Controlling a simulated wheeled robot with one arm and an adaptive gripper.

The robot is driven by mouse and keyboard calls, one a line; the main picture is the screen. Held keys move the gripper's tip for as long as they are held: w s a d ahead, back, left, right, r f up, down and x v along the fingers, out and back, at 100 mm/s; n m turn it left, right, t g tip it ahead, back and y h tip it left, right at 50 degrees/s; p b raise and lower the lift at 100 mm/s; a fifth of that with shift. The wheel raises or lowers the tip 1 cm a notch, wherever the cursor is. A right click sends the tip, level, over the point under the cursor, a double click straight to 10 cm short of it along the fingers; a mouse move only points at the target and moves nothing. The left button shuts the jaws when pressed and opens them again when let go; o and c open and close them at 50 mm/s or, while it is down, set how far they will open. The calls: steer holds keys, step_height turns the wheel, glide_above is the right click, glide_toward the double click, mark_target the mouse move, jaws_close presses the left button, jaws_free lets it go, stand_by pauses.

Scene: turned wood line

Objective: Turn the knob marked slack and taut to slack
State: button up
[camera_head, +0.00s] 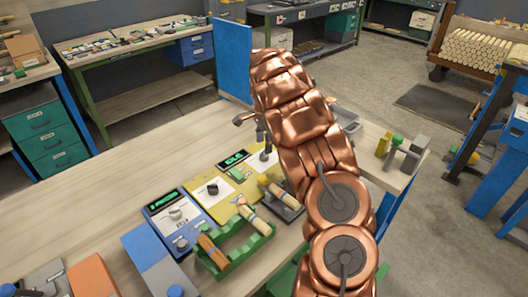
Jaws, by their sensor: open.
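Several control panels stand on the wooden bench, and their lettering is too small to read, so I cannot tell which knob is marked slack and taut. A blue panel has a pale knob (176,214) under a lit green display. A yellow panel beside it has a black knob (213,188) on a white plate. Farther back, a pale panel with a small dark knob (265,156) shows just left of my arm. My gripper (251,127) is open, dark grey and mostly hidden behind my copper arm, above and behind that last panel.
A green rack (236,258) holding turned wood pieces stands in front of the panels. A wood piece with a yellow end (278,192) lies on a dark holder close to my arm. A blue upright board (232,58) rises at the bench's far end.

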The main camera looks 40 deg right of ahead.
mark_target(264, 155)
step_height(264, 155, down, 5)
steer(key=shift+r+p, duration=0.1)
steer(key=shift+p, duration=0.55)
steer(key=shift+c, duration=0.3)
steer(key=c, duration=1.1)
